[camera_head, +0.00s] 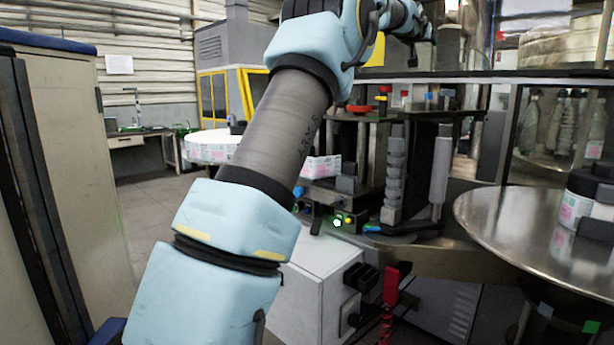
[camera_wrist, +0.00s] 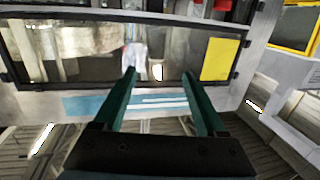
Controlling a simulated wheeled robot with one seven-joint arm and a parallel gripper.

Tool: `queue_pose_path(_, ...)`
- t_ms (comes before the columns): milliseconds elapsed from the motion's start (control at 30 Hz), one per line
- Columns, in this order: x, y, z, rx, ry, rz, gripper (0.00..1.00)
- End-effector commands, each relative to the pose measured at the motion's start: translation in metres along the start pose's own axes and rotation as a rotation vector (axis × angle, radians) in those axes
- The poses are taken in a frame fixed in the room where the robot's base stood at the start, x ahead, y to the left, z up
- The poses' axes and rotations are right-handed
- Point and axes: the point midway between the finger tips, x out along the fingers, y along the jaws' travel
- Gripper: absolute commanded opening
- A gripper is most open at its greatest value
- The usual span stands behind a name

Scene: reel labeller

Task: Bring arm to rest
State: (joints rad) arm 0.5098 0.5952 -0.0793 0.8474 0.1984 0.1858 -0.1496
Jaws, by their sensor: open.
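My arm rises from the bottom of the head view and bends over at the top, in front of the labelling machine (camera_head: 345,220). Its end reaches toward the upper right, where the gripper itself cannot be made out. In the wrist view my gripper (camera_wrist: 160,75) has its two green fingers apart, with nothing held between them. Beyond the fingers are a glazed machine panel (camera_wrist: 85,52) and a yellow sticker (camera_wrist: 219,59). The wrist picture appears tilted, with ceiling lights low in it.
A reel of labels (camera_head: 208,148) sits left of my arm. A beige cabinet (camera_head: 85,150) stands close at the left. Open floor (camera_head: 150,195) lies between the cabinet and the machine.

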Motion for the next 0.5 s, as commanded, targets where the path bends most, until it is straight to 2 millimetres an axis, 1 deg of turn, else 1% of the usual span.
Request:
queue_pose_path(33, -0.002, -0.006, 0.004, 0.001, -0.013, -0.007, 0.73)
queue_pose_path(167, -0.006, -0.018, 0.023, 0.001, -0.058, -0.022, 0.73)
queue_pose_path(267, -0.011, -0.029, 0.043, 0.002, -0.105, -0.037, 0.73)
queue_pose_path(367, -0.02, -0.044, 0.068, 0.002, -0.163, -0.056, 0.73)
queue_pose_path(467, -0.033, -0.061, 0.098, -0.001, -0.232, -0.077, 0.73)
queue_pose_path(500, -0.04, -0.069, 0.113, -0.003, -0.266, -0.088, 0.73)
